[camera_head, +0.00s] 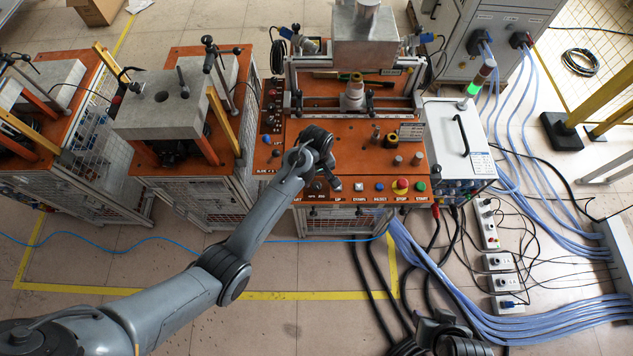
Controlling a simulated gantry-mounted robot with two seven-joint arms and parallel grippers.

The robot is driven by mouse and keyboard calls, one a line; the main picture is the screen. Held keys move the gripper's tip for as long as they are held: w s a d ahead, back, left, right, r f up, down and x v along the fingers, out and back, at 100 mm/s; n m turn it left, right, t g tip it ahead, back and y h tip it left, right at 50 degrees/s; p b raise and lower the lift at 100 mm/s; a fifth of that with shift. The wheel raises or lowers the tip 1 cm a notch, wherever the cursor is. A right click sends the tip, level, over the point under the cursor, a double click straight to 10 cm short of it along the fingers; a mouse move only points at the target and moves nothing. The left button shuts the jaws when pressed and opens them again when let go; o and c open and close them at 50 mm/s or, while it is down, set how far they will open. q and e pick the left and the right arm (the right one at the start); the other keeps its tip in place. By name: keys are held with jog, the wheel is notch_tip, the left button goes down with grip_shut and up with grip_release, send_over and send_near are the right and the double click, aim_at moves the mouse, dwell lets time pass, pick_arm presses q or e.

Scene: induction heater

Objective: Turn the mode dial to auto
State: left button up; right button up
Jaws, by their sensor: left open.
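The orange control panel (350,196) of the induction heater runs along the machine's front edge. My left gripper (326,178) is over the left part of this panel, pointing down at its row of controls. It is open, and I see nothing held in it. A small dark control (317,187) shows just beside the fingers. It may be the mode dial, but its pointer and label are too small to read, and the gripper covers part of this area. Whether the fingers touch it I cannot tell. A dark part of my right arm (440,332) shows at the bottom edge; its fingers are not clear.
Black cables (375,280) and blue hoses (450,295) cross the floor in front.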

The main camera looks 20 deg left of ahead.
aim_at(316, 185)
pick_arm(q)
jog(key=shift+f, duration=2.4)
